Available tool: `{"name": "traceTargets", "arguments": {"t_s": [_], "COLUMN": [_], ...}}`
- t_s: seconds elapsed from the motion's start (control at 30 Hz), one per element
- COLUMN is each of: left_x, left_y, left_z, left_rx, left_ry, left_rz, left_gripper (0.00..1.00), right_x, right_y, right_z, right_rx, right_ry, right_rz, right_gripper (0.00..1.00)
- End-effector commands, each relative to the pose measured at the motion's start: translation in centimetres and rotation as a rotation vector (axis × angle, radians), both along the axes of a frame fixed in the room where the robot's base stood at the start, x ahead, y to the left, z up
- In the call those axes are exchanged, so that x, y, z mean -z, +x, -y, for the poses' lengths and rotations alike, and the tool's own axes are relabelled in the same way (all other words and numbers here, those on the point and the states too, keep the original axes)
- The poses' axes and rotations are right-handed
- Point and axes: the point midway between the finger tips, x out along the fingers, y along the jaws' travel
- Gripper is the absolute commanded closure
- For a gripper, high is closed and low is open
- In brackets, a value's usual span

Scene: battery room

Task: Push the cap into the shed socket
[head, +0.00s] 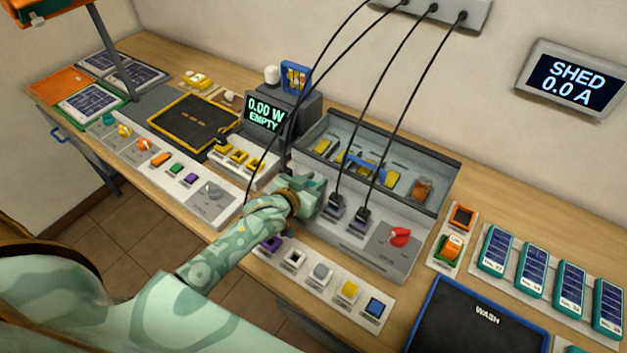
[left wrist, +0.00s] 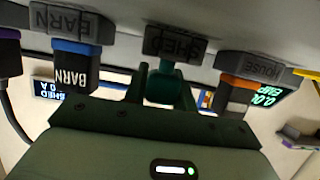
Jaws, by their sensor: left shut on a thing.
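My left gripper (head: 306,194) reaches over the left part of the grey socket panel (head: 385,243) in the head view. In the left wrist view the gripper (left wrist: 166,84) is shut on a dark teal cap (left wrist: 165,87) between its fingers. The cap is right at the block labelled SHED (left wrist: 174,44), the shed socket, and lines up with it. I cannot tell whether the cap is touching or inside the socket. The hand hides the cap and this socket in the head view. My right gripper is not in view.
In the left wrist view, a blue-banded BARN plug (left wrist: 75,66) and an orange-banded plug (left wrist: 235,93) flank the gripper closely. Black cables (head: 398,105) hang from the wall strip. A red knob (head: 400,236) is at the panel's right. The wall screen (head: 571,83) reads SHED 0.0 A.

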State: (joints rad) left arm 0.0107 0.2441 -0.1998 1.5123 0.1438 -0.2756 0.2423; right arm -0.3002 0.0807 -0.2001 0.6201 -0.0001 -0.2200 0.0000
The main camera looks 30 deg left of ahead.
Motion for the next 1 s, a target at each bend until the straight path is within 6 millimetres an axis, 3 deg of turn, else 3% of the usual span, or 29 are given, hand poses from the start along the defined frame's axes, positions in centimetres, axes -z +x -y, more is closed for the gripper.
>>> {"name": "traceTargets", "arguments": {"t_s": [0.73, 0.77, 1.0], "left_x": [1.2, 1.2, 1.2], "left_y": [0.0, 0.0, 0.0], "left_z": [0.0, 0.0, 0.0], "left_rx": [0.0, 0.0, 0.0], "left_ry": [0.0, 0.0, 0.0], "left_rz": [0.0, 0.0, 0.0], "left_gripper": [0.95, 0.68, 0.65], "right_x": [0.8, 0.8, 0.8], "right_y": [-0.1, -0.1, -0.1], "right_z": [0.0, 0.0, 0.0], "right_rx": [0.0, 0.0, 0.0], "right_ry": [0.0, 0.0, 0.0], "right_rz": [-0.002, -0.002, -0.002], "right_gripper": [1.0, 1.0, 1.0]}}
